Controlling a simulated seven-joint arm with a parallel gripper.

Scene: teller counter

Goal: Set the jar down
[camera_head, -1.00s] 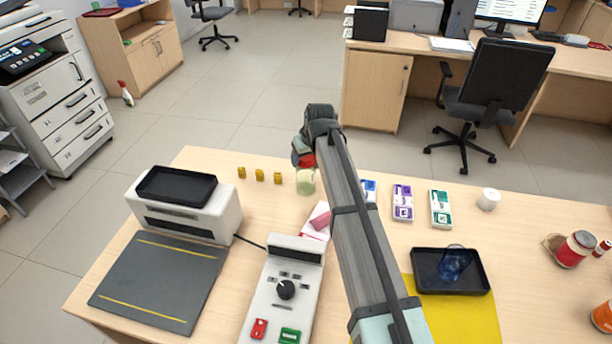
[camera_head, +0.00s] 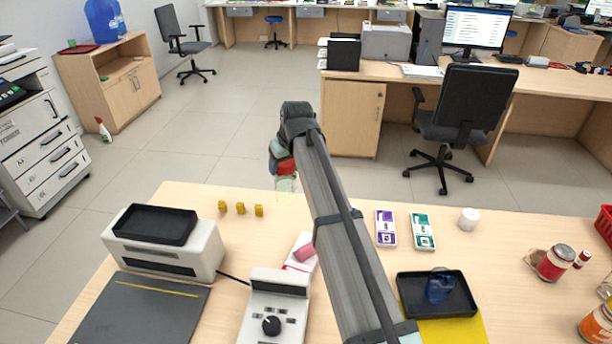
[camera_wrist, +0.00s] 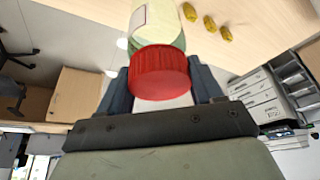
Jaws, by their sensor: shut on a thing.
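A jar with a red ribbed lid and a pale green body is held in my gripper. In the wrist view the jar's lid (camera_wrist: 160,73) sits between the two dark fingers of my gripper (camera_wrist: 160,85), and its body with a white label extends past them. In the head view the jar (camera_head: 286,184) shows at the far edge of the counter (camera_head: 180,200), partly covered by my arm. My gripper (camera_head: 280,160) is shut on it. Whether the jar's base touches the counter cannot be told.
Several small yellow pieces (camera_head: 240,208) stand left of the jar. A white machine with a black tray (camera_head: 155,224), a control box (camera_head: 270,310), card packs (camera_head: 386,228), a white roll (camera_head: 468,219) and a black tray (camera_head: 412,305) are on the counter. Bare counter shows around the yellow pieces.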

